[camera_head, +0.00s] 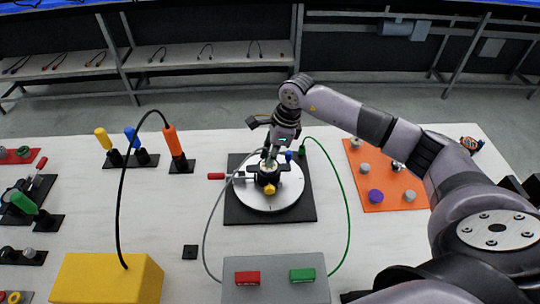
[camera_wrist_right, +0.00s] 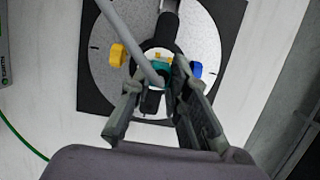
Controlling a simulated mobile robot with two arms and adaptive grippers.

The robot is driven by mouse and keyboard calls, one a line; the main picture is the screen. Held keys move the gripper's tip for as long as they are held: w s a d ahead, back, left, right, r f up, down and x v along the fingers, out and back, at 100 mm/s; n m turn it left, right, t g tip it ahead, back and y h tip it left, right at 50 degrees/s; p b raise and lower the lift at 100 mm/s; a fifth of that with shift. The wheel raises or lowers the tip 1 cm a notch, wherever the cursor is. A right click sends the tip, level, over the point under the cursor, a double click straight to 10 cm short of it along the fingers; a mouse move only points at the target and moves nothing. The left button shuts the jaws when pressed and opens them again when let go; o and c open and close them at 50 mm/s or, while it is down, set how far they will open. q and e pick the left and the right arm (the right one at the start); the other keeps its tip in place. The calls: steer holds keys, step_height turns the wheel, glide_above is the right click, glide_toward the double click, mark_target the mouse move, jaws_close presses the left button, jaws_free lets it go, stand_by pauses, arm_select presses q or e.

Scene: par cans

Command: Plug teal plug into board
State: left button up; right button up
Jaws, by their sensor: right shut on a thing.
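The board is a black square (camera_head: 237,213) with a white round disc (camera_head: 291,196) and a dark central hub. Yellow (camera_head: 269,189) and blue (camera_head: 288,155) pieces stick out around the hub. My right gripper (camera_head: 268,157) reaches down over the hub. In the right wrist view its fingers (camera_wrist_right: 158,85) are closed around the teal plug (camera_wrist_right: 162,68), which is partly hidden by the fingers and a grey cable (camera_wrist_right: 143,45). The plug is at the hub; I cannot tell whether it is seated. My left gripper is not in view.
A grey box (camera_head: 275,292) with red and green blocks stands in front, its grey and green cables (camera_head: 348,215) looping beside the board. An orange plate (camera_head: 385,195) with knobs is right. A yellow box (camera_head: 110,280) and upright handles (camera_head: 173,143) are left.

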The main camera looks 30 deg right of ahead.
steer(key=shift+f, duration=0.15)
stand_by(0.5)
steer(key=o, duration=0.5)
steer(key=shift+o, duration=0.6)
steer(key=o, duration=0.5)
steer(key=shift+c, duration=0.2)
steer(key=v, duration=1.2)
steer(key=shift+d, duration=0.1)
